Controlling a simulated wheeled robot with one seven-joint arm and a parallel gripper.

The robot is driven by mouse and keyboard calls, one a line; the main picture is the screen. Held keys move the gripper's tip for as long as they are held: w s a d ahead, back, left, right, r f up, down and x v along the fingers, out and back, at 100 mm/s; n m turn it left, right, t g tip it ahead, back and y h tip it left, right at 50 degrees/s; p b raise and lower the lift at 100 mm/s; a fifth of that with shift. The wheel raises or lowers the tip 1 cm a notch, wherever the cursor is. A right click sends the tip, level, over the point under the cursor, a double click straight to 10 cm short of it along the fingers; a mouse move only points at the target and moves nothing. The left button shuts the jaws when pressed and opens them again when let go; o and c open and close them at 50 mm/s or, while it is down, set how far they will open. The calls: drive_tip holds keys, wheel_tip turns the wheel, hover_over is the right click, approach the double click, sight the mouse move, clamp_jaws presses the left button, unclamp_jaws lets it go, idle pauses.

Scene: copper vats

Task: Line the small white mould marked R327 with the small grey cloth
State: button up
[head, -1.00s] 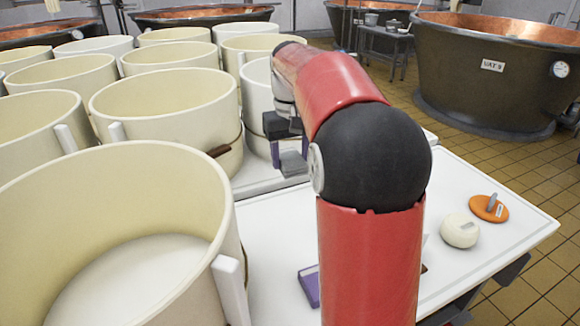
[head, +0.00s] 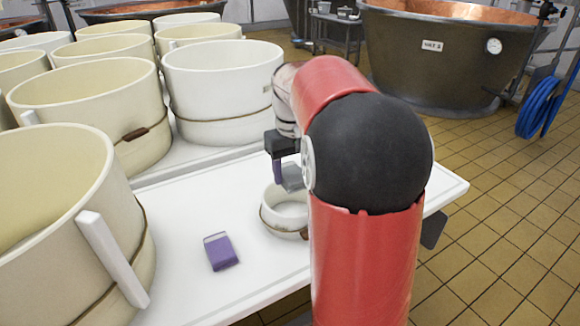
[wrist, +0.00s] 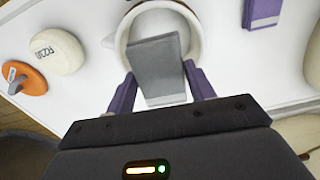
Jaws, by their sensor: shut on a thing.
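The small white mould (head: 268,217) stands upright on the white table, partly hidden behind my arm in the head view. In the wrist view its round rim (wrist: 196,31) opens up below my gripper; no R327 mark can be read on it. My gripper (wrist: 163,86), with purple fingers, is shut on the small grey cloth (wrist: 154,60). The cloth hangs flat over the mould's opening and covers part of it. In the head view the cloth (head: 293,178) appears above the mould; whether it touches the rim I cannot tell.
A purple folded item (head: 221,251) lies left of the mould. A rounded white piece (wrist: 57,50) with a partly legible label and an orange disc (wrist: 26,78) lie on the mould's other side. Large cream moulds (head: 95,110) crowd the left; a vat (head: 432,65) stands behind.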

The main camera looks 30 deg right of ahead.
wheel_tip(320, 180, down, 4)
drive_tip(key=b, duration=0.3)
drive_tip(key=shift+f+b, duration=2.15)
drive_tip(key=shift+f, duration=1.15)
drive_tip(key=shift+f+b, duration=0.45)
drive_tip(key=shift+f, duration=0.65)
drive_tip(key=o, duration=0.8)
drive_tip(key=shift+o, duration=1.3)
drive_tip(key=shift+r, duration=0.1)
